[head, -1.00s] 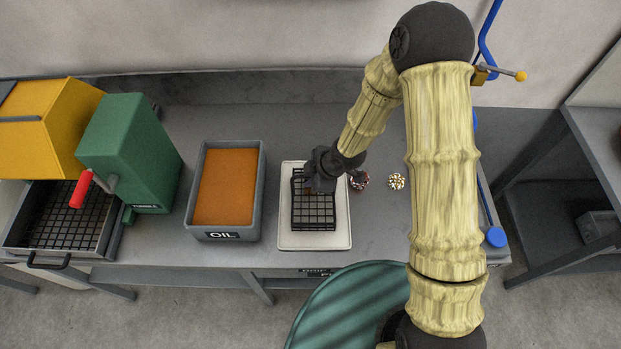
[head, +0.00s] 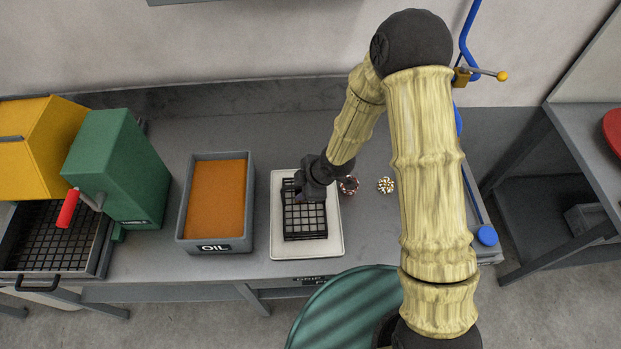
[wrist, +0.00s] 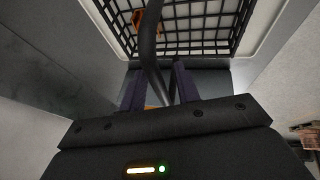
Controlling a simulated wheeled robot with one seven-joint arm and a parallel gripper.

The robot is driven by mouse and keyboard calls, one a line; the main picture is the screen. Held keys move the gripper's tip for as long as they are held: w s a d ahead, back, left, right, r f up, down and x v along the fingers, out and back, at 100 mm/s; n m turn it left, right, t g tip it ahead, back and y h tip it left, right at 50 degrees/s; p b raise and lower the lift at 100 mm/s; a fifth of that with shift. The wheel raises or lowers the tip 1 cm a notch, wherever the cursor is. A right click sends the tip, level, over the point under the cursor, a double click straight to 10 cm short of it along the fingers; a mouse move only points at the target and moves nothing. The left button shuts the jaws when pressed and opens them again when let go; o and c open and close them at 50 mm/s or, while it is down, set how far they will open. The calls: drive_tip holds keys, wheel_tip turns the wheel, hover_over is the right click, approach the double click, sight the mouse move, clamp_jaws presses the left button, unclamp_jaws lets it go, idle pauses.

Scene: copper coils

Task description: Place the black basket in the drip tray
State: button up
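The black wire basket (head: 304,222) sits upright inside the white drip tray (head: 335,245) on the bench, with tray rim visible around it. In the wrist view the basket's mesh (wrist: 200,25) fills the top, with the pale tray rim (wrist: 280,25) beside it. My gripper (head: 311,190) is at the basket's back part. In the wrist view its two fingers (wrist: 157,80) stand apart, with a dark curved bar, apparently the basket's handle (wrist: 150,45), running between them. Gaps show beside the bar, so the gripper looks open. The fingertips are hidden in the head view.
The oil bin (head: 216,205) stands left of the tray. Further left are a green box with a red handle (head: 120,170), a yellow hopper (head: 40,145) and a grated tray (head: 50,245). Two small coil bundles, one reddish (head: 349,185) and one pale (head: 386,185), lie right of the tray.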

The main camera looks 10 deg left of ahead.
drive_tip(key=p+v, duration=0.1)
drive_tip(key=v, duration=1)
drive_tip(key=shift+d+r, duration=0.1)
drive_tip(key=shift+d, duration=0.05)
idle(0.4)
drive_tip(key=s+d+r+m+h, duration=0.1)
drive_tip(key=s+d+r+m, duration=0.1)
drive_tip(key=d+m, duration=0.5)
drive_tip(key=s+d+r+m+h, duration=0.2)
drive_tip(key=d+r+m, duration=0.3)
drive_tip(key=d+m, duration=0.2)
drive_tip(key=s+d+r+m+t+h, duration=0.1)
drive_tip(key=s+d+r+m+h, duration=0.1)
drive_tip(key=d+r+m, duration=0.2)
drive_tip(key=d+m, duration=0.3)
drive_tip(key=shift+d, duration=0.2)
drive_tip(key=shift+f+b, duration=0.45)
